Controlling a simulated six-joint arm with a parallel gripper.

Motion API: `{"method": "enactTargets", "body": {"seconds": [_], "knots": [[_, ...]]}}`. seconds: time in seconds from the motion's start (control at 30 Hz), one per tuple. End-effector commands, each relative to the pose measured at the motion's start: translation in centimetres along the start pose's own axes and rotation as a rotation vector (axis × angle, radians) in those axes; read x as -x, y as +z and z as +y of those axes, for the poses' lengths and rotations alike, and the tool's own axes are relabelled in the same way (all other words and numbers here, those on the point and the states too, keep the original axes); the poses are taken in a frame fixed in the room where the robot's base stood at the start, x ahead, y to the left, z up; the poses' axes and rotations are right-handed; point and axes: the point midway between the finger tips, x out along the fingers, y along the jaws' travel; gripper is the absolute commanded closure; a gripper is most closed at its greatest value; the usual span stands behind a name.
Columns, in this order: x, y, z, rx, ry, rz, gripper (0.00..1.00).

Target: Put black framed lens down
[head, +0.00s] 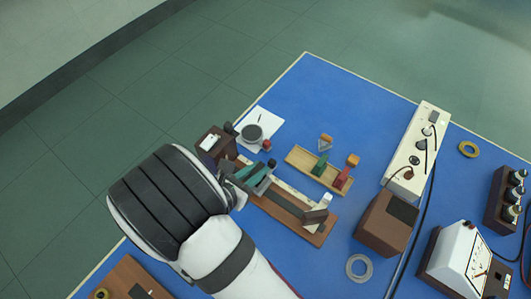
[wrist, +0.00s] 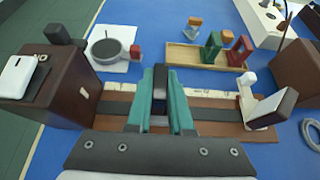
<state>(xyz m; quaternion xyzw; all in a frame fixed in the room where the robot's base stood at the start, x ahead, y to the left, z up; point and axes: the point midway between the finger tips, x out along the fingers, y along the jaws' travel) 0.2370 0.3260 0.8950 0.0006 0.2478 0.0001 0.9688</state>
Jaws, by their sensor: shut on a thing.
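My gripper (wrist: 160,118) has teal fingers shut on the black framed lens (wrist: 160,80), which shows edge-on between the fingertips in the wrist view. In the head view my gripper (head: 252,176) is over the wooden bench with a dark rail (head: 285,209), near its left end. The rail (wrist: 116,109) also runs across behind the fingers in the wrist view. The lens's lower end is hidden by the fingers, so I cannot tell whether it touches the rail.
A brown box (wrist: 60,85) stands at the bench's left end and a tilted dark plate on a white holder (wrist: 272,106) at its right.

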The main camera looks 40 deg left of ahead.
Motion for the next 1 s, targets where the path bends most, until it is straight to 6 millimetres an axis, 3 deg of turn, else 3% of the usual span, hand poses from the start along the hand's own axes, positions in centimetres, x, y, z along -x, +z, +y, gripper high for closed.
{"method": "enactTargets", "body": {"seconds": [0.1, 0.47, 0.5, 0.63, 1.0], "knots": [[-0.84, -1.48, -0.08, 0.002, -0.001, 0.0, 1.0], [-1.08, -1.82, -0.05, -0.001, 0.0, 0.0, 1.0], [-1.06, -1.79, -0.04, -0.001, 0.0, 0.0, 0.73], [-1.06, -1.77, -0.05, -0.001, 0.0, 0.0, 0.51], [-0.27, -1.49, 0.0, 0.0, 0.002, 0.0, 0.51]]}}
